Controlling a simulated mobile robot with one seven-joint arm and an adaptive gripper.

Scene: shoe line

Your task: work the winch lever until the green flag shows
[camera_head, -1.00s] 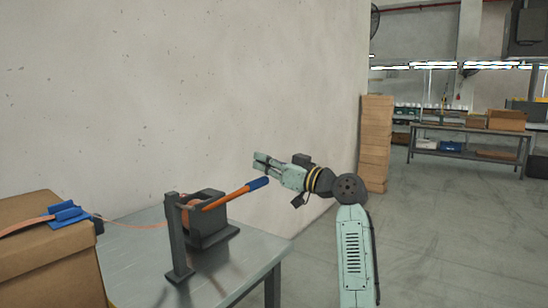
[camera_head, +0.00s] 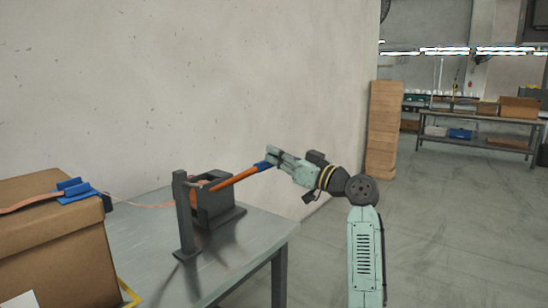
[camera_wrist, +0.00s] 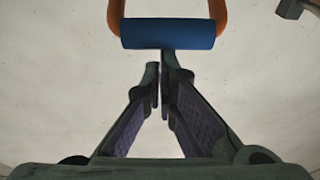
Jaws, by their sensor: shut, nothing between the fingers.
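The winch (camera_head: 226,216) is a dark block with an upright post, standing on a metal table. Its orange lever (camera_head: 236,177) slants up to the right and ends in a blue grip (camera_head: 264,166). My gripper (camera_head: 270,153) is right at the grip's end, on its upper right side in the head view. In the wrist view the blue grip (camera_wrist: 172,34) lies crosswise between two orange arms, just beyond my fingertips (camera_wrist: 161,75). The fingers are shut with nothing between them. Whether they touch the grip I cannot tell. No green flag is visible in either view.
A cardboard box (camera_head: 60,245) with a blue buckle (camera_head: 75,190) and an orange strap stands left of the winch. The wall (camera_head: 250,80) rises behind the table (camera_head: 235,255). A stack of boxes (camera_head: 382,130) stands at the wall's end. The floor to the right is clear.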

